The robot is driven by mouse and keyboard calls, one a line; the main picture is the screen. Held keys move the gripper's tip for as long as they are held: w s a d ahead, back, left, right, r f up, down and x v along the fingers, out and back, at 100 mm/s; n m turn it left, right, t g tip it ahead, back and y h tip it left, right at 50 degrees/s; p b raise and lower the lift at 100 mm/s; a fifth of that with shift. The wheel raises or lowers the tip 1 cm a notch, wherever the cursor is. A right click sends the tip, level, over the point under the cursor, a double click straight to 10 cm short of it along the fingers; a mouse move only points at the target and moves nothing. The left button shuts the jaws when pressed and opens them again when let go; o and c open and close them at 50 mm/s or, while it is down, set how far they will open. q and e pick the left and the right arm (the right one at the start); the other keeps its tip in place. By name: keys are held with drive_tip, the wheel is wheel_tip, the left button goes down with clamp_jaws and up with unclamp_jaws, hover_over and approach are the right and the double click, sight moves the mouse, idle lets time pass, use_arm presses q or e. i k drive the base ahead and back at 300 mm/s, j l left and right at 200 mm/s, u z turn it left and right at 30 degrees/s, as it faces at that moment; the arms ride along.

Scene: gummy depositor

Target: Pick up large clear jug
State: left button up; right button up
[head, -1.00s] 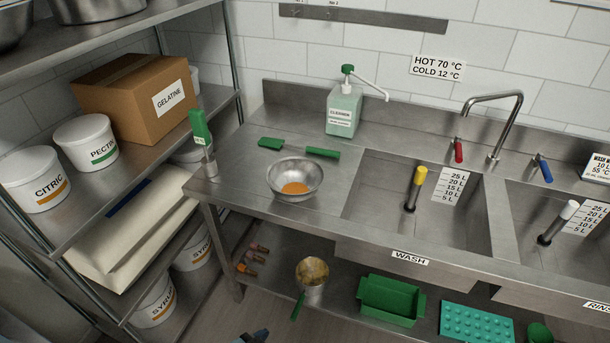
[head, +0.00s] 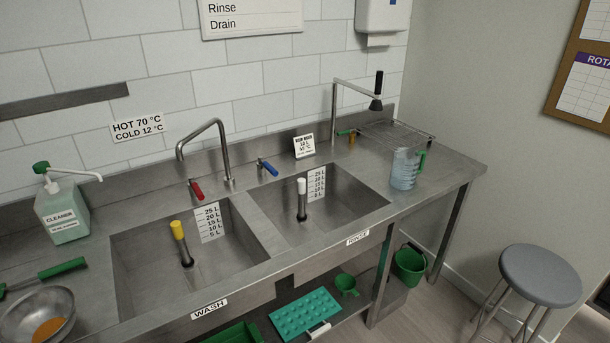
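The large clear jug (head: 404,171) stands upright on the steel counter, right of the rinse basin. It is see-through with a bluish tint, and its green handle (head: 421,163) is on its right side. It stands in front of the wire drying rack, apart from the counter's front edge. Neither of my grippers is in view.
The wash basin (head: 155,275) and rinse basin (head: 340,205) lie left of the jug. A wire rack (head: 398,137) and spray arm (head: 352,85) are behind it. A stool (head: 540,275) stands on the floor at right.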

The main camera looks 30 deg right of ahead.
sight(407, 163)
drive_tip(key=z, duration=1.55)
drive_tip(key=i+l+u, duration=0.2)
drive_tip(key=i+l, duration=0.15)
drive_tip(key=i+l+u, duration=0.25)
drive_tip(key=l, duration=0.2)
drive_tip(key=i, duration=0.05)
